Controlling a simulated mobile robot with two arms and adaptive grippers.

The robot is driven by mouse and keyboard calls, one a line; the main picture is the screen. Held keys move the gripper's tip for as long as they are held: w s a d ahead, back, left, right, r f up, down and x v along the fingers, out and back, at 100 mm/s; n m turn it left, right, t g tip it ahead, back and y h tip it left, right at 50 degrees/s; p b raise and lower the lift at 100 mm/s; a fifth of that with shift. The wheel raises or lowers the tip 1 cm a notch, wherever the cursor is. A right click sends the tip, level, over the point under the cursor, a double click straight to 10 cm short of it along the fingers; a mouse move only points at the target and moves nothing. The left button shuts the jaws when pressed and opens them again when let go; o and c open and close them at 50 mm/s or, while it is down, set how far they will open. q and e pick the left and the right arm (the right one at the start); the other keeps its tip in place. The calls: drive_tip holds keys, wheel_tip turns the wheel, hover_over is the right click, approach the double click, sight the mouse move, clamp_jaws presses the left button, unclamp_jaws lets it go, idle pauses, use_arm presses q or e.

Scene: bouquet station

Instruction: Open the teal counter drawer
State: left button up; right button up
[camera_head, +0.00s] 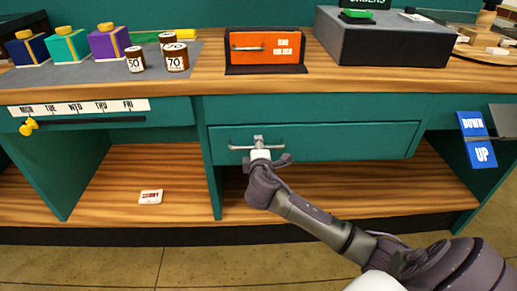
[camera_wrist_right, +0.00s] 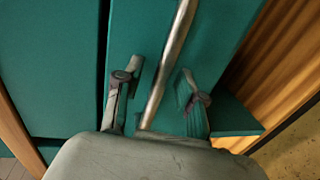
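The teal counter drawer (camera_head: 345,140) is under the right part of the counter, with a silver bar handle (camera_head: 240,148) toward its left side. Its front looks flush or nearly so; I cannot tell if it is slightly out. My right gripper (camera_head: 259,150) reaches up to the handle from the lower right and hides part of it. In the right wrist view, the handle bar (camera_wrist_right: 172,55) runs between the two spread fingers of my right gripper (camera_wrist_right: 160,90), with a gap visible on both sides. My left gripper is out of view.
A weekday-labelled teal front (camera_head: 90,117) with a yellow knob (camera_head: 29,126) is at the left. Blue DOWN and UP signs (camera_head: 477,140) hang at the right. An orange holder (camera_head: 265,48) stands on the counter. A small white packet (camera_head: 151,197) lies on the lower shelf.

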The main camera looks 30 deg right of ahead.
clamp_jaws()
idle(0.5)
